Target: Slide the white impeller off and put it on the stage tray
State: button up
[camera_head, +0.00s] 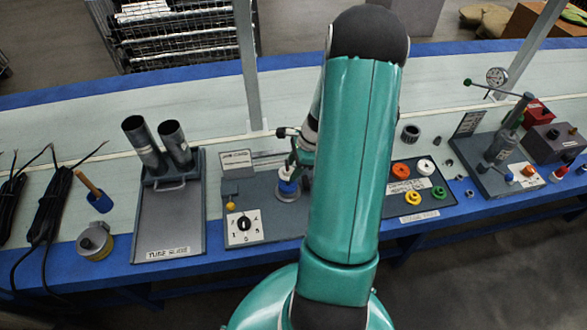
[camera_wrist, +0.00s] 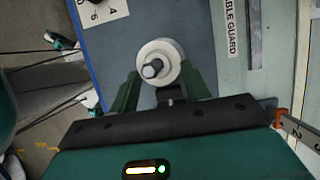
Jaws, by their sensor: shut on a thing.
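The white impeller (camera_wrist: 168,52) is a round white disc with a grey metal shaft end showing in its middle in the wrist view. My gripper (camera_wrist: 160,75) is shut on it, one green finger on each side. I cannot tell how far the impeller sits along the shaft. A dark tray (camera_head: 397,208), seemingly the stage tray, lies right of my arm with orange, white, yellow and green rings.
The tube board (camera_head: 168,222) with two upright metal tubes stands left of the pump board. A grey post (camera_head: 247,70) rises behind it. A gauge stand (camera_head: 497,150) and red and grey boxes stand at the right. The pale bench behind is mostly clear.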

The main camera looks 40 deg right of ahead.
notch_tip(320, 180, up, 11)
jog(key=shift+f, duration=0.15)
dwell(1.9)
dwell(0.5)
